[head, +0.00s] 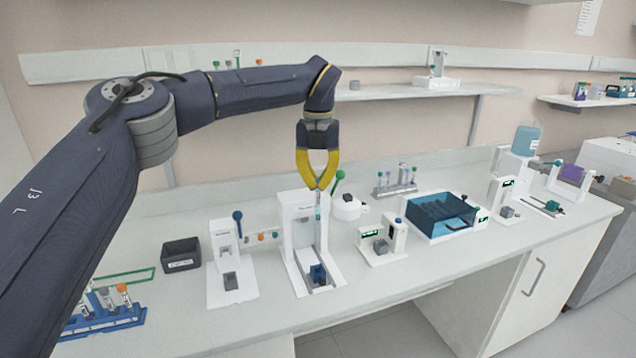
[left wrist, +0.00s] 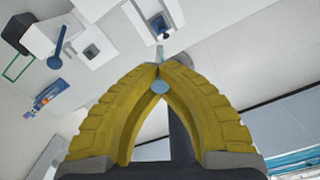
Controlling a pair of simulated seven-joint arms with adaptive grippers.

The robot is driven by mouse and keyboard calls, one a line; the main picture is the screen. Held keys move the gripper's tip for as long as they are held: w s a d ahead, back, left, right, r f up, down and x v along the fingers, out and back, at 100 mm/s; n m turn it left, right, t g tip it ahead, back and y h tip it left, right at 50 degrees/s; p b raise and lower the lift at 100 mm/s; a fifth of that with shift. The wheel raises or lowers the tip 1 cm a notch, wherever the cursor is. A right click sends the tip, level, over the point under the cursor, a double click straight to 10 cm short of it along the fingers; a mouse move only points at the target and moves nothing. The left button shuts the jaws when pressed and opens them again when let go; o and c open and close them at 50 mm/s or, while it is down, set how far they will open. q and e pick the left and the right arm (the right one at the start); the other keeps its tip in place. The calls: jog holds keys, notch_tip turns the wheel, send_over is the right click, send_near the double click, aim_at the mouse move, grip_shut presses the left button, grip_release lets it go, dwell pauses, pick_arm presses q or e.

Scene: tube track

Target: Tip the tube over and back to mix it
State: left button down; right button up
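My left gripper (head: 318,187) has yellow fingers and points down, high over the middle of the bench. Its tips are closed on a thin, pale tube (head: 318,205), which hangs roughly upright below them. In the left wrist view the fingertips (left wrist: 160,72) meet around the tube. Its light-blue round end (left wrist: 159,87) shows on the near side and its slim body (left wrist: 160,52) beyond the tips. The fingers hide the tube's middle. My right gripper is not in view.
A white stand with a blue holder (head: 318,274) is below the gripper. A white device with a blue-knobbed lever (head: 238,216) is left of it, beside a dark box (head: 181,255). A blue tube rack (head: 105,320) is front left. A blue-lidded bath (head: 440,215) is right.

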pick_arm(q)
jog(key=shift+r, duration=5)
jog(key=shift+r, duration=0.1)
